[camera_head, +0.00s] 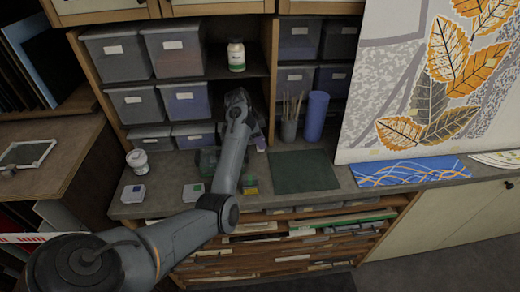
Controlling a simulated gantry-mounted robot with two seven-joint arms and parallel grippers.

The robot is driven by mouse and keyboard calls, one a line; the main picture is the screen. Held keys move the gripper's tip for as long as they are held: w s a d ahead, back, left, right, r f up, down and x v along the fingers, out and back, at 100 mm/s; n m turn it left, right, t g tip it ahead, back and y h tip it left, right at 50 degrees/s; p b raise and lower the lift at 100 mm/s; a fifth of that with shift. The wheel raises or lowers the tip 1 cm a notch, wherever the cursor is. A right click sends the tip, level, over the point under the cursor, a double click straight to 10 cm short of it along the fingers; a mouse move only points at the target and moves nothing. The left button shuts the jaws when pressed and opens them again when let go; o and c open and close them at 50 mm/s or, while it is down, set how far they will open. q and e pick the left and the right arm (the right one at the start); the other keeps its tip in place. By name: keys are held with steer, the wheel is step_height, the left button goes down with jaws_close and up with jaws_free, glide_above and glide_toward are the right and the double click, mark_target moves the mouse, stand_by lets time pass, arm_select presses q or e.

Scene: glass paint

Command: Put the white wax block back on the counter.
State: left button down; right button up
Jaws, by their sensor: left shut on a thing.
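My left gripper (260,141) is over the back of the counter (335,186), in front of the shelf opening. It is small in view and partly hidden by my own wrist. It is shut on a small pale thing, which I take to be the white wax block (261,147); only a sliver shows. I cannot tell whether the block touches the counter. My right gripper is not in view.
A dark green mat (304,171) lies right of my arm. A brush cup (289,129) and blue cylinder (315,116) stand behind it. Two small white-edged pads (133,194) (193,192) and a white jar (138,161) are at left. A yellow-green item (250,186) sits beside my forearm.

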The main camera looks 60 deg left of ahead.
arm_select(q)
steer(key=shift+a+f, duration=0.2)
steer(key=shift+f, duration=1.95)
steer(key=c, duration=0.8)
jaws_free()
steer(key=shift+p+v, duration=1.6)
steer(key=shift+v, duration=4.45)
steer(key=shift+d, duration=0.1)
